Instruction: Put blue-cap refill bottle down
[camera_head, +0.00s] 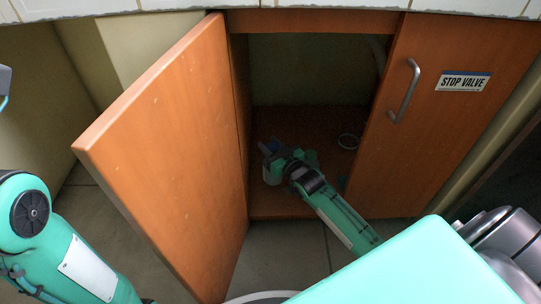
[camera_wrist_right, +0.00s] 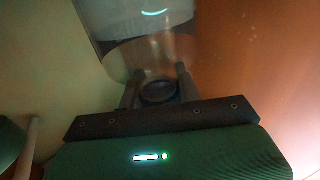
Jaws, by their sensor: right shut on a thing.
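In the right wrist view my right gripper (camera_wrist_right: 158,84) is shut on the refill bottle (camera_wrist_right: 140,52), a clear, pale container whose dark round end (camera_wrist_right: 158,92) lies between the fingers. The cap's blue colour does not show clearly in this dim light. In the head view my right gripper (camera_head: 268,154) is inside the open cabinet, near its left side. A small pale part of the bottle (camera_head: 271,176) shows below it. Whether the bottle touches the cabinet floor (camera_head: 315,185) cannot be told. My left arm shows at the left, but its gripper is out of view.
The left cabinet door (camera_head: 180,150) stands open beside my right arm. The right door (camera_head: 430,130), with a handle and STOP VALVE sign, is closed. The floor at the back is dark and looks clear.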

